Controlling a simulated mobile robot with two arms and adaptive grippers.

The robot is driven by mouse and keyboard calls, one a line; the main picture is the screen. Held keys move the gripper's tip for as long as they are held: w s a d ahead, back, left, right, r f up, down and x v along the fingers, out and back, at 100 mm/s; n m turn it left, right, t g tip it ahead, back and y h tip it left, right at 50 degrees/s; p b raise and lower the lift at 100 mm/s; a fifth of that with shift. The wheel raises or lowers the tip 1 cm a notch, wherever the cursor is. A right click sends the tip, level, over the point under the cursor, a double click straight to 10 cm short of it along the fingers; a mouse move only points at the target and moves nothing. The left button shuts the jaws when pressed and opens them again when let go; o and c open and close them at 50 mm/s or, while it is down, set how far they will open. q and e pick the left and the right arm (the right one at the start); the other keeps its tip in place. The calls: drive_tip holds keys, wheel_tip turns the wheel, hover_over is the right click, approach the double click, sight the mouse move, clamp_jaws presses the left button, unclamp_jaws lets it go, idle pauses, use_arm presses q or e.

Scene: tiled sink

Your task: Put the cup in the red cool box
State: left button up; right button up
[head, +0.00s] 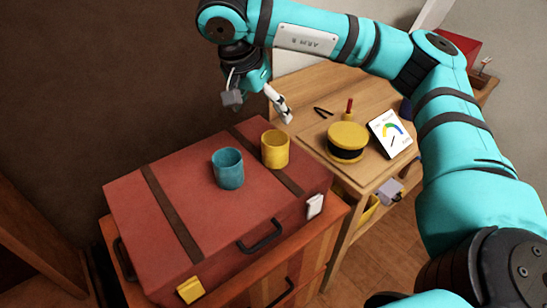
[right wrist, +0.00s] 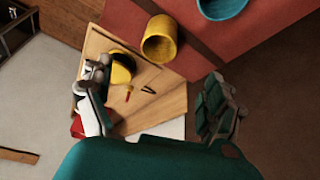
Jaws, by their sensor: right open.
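A yellow cup (head: 275,149) and a teal cup (head: 228,168) stand upright on a red, strapped, suitcase-like box (head: 130,195). The task does not say which cup is meant. Both cups also show in the right wrist view, yellow (right wrist: 160,40) and teal (right wrist: 222,6) cut by the top edge. A smaller red box (head: 460,45) shows behind my right arm, mostly hidden; I cannot tell whether it is the cool box. My right gripper (head: 260,106) is open and empty, above and behind the cups, apart from both. My left gripper is not clearly visible.
A wooden table (head: 310,85) at the right holds a round yellow-and-black container (head: 347,140), a white card with a coloured gauge (head: 390,133), pliers (head: 323,112) and a red-handled tool (head: 349,108). A dark wall stands behind the suitcase-like box.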

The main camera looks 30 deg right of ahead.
approach(273, 136)
wheel_tip(273, 136, down, 3)
drive_tip(key=s, duration=0.2)
drive_tip(key=x, duration=0.4)
drive_tip(key=shift+w+d, duration=0.1)
drive_tip(key=shift+d, duration=0.05)
drive_tip(key=p+x, duration=0.2)
drive_tip(key=x, duration=0.3)
drive_tip(key=shift+d+r, duration=0.1)
drive_tip(key=shift+f, duration=0.25)
drive_tip(key=c, duration=1.3)
drive_tip(key=shift+r, duration=0.1)
drive_tip(key=shift+c, duration=0.2)
